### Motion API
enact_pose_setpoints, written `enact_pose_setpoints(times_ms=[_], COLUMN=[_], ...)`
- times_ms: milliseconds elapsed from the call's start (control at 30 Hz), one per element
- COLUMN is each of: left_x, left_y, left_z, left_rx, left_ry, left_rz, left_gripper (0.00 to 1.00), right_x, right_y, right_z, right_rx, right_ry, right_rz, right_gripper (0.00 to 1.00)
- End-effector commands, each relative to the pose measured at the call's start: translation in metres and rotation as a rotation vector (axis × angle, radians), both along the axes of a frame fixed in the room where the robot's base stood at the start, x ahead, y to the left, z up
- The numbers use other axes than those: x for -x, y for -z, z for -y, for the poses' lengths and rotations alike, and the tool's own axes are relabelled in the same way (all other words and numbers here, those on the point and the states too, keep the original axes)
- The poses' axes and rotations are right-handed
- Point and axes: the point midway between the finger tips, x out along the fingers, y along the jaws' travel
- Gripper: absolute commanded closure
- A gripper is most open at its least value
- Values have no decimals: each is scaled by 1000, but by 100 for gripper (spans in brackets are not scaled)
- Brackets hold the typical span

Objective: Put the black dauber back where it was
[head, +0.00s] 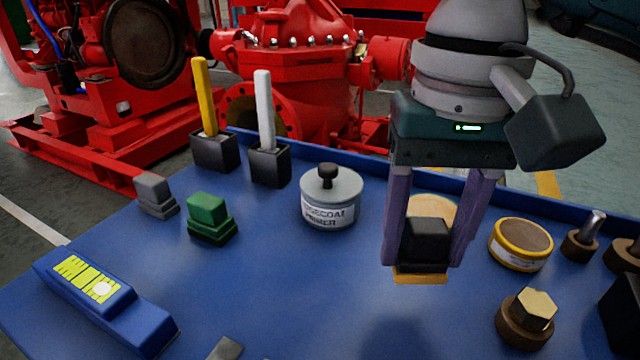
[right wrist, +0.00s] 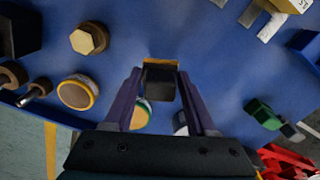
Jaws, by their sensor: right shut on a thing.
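The black dauber (head: 425,243) is a black block with a yellow-orange pad on its underside. My right gripper (head: 428,262) is shut on it, one purple finger on each side, and holds it pad down. A shadow on the blue tabletop (head: 270,285) suggests it is above the surface. In the right wrist view the dauber (right wrist: 160,78) sits between the fingertips (right wrist: 160,88). A green dauber (head: 209,217) and a grey dauber (head: 155,194) stand on the left part of the table. My left gripper is not in view.
A primer tin (head: 331,198) stands mid-table; a tan-topped tin (head: 433,208) is partly hidden behind my gripper. A yellow-rimmed tin (head: 520,245) and a hex bolt (head: 527,318) are to the right. Two handled cups (head: 268,165) stand behind; a blue device (head: 105,300) lies front left.

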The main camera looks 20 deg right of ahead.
Motion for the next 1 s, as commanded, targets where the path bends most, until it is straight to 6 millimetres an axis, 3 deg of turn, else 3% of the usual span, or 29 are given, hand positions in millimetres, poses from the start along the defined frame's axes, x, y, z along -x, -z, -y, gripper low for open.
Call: enact_pose_setpoints(times_ms=[167, 400, 767, 800, 1000], left_x=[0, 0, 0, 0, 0], left_y=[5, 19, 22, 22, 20], left_z=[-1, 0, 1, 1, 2], left_rx=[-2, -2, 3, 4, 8], left_ry=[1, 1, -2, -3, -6], left_rz=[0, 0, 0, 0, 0], left_gripper=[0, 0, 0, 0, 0], right_x=[0, 1, 0, 0, 0], right_y=[14, 49, 52, 52, 51], right_z=[0, 0, 0, 0, 0], right_rx=[-1, -1, 0, 0, 0], right_ry=[1, 1, 0, 0, 0], right_rz=[-2, -3, 0, 0, 0], right_gripper=[88, 88, 88, 43, 20])
